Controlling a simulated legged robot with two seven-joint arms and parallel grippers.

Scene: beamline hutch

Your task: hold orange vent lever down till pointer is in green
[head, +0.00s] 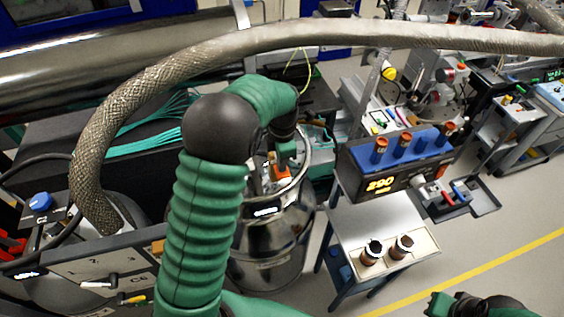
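A shiny metal vessel (268,245) stands in the middle, with fittings inside its open top. A small orange piece (283,171), which looks like the vent lever, shows at the vessel's top. My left gripper (285,153) is over the vessel top, pointing down right at the orange piece. I cannot tell if they touch, or whether the fingers are open or shut. No gauge pointer or green zone can be made out; my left arm covers part of the vessel. My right gripper (440,303) is partly in view at the bottom right edge, away from the vessel.
A thick braided hose (250,42) arches above my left arm. Right of the vessel, a cart (365,225) carries a display box (380,185) reading 290 and two copper-coloured cups.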

